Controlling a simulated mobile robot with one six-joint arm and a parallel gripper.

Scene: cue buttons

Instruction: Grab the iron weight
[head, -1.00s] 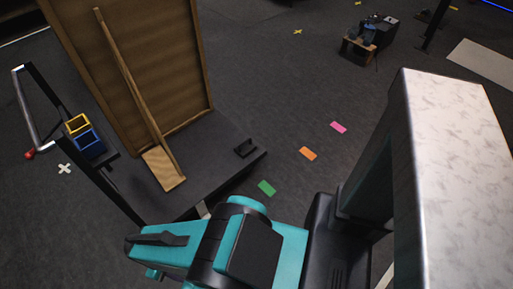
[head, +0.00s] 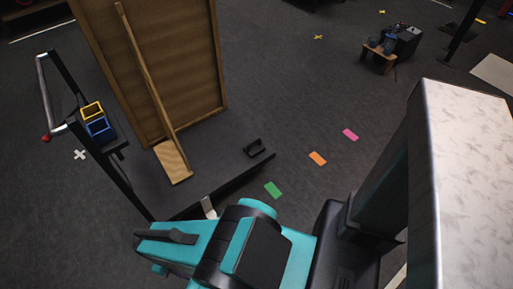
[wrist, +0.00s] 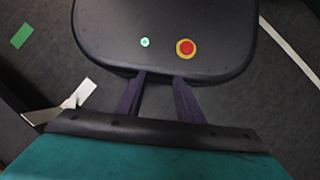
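No object is clearly recognisable as the iron weight. A small black object with a raised, handle-like shape (head: 254,147) lies near the right end of a dark low platform (head: 222,178); it may be the weight, but it is too small to tell. My gripper (wrist: 159,76) shows in the wrist view as two dark purple fingers, apart, with nothing between them. It points at a black rounded panel with a green and a red button (wrist: 165,25). In the head view my teal arm is folded at the bottom, and the fingers cannot be made out.
A tall wooden panel (head: 165,70) and a leaning plank (head: 150,85) stand on the platform. Yellow (head: 92,111) and blue (head: 99,129) bins sit at its left by a metal handle. Green, orange and pink floor markers (head: 318,158) lie right of it. A small wooden stand (head: 378,56) is farther back.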

